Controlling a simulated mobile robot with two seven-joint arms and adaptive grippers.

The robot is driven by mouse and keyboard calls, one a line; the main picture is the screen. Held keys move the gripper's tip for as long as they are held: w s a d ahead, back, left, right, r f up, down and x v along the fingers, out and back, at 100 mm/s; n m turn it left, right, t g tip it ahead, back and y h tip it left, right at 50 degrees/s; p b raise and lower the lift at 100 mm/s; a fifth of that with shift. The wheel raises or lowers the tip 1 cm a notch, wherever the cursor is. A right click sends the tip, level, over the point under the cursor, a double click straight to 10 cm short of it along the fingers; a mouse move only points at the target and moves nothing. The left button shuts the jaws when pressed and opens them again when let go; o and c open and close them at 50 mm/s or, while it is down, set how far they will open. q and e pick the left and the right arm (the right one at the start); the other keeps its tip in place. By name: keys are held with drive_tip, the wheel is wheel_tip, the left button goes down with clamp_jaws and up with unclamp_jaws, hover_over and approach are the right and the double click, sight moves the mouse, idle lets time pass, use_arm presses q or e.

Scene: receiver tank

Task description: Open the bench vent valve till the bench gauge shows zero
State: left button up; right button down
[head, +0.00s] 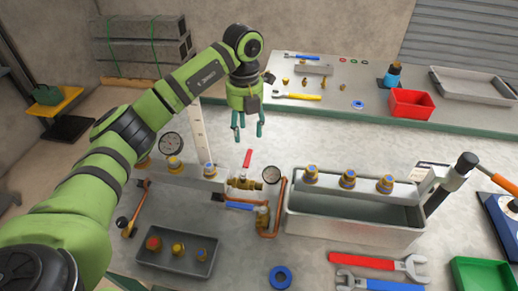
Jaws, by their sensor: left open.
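My left gripper (247,137) is open and empty, pointing down above the grey bench (330,150). Below it is a brass valve (245,183) with a red lever (247,158) just above it in the picture. The fingertips are apart from the lever. A small round gauge (271,174) stands right of the valve, by a copper pipe. A larger gauge (172,143) stands further left, on a grey block. I cannot tell which one is the bench gauge, and both needles are too small to read. A blue handle (240,206) lies below the valve. My right gripper is not in view.
A grey tank (355,228) with brass fittings on its rim stands right of the copper pipe. A tray (178,263) of fittings is at front left. Red and blue wrenches (375,262) lie in front. A red bin (411,103) stands on the back bench.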

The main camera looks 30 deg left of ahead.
sight(247, 156)
use_arm(q)
drive_tip(key=shift+w+f, duration=0.1)
drive_tip(key=shift+f, duration=0.55)
drive_tip(key=shift+s+r+b, duration=0.15)
drive_tip(key=shift+s+b, duration=0.15)
drive_tip(key=shift+s, duration=0.05)
drive_tip(key=shift+s+f+p, duration=0.2)
drive_tip(key=shift+f+p, duration=0.2)
drive_tip(key=shift+f, duration=0.2)
drive_tip(key=shift+s+f+p, duration=0.2)
drive_tip(key=shift+f+p, duration=0.15)
drive_tip(key=shift+f, duration=0.25)
drive_tip(key=f, duration=0.2)
drive_tip(key=shift+w+f+p, duration=0.2)
drive_tip(key=shift+f+p, duration=0.15)
drive_tip(key=shift+p, duration=0.05)
drive_tip(key=shift+f, duration=0.8)
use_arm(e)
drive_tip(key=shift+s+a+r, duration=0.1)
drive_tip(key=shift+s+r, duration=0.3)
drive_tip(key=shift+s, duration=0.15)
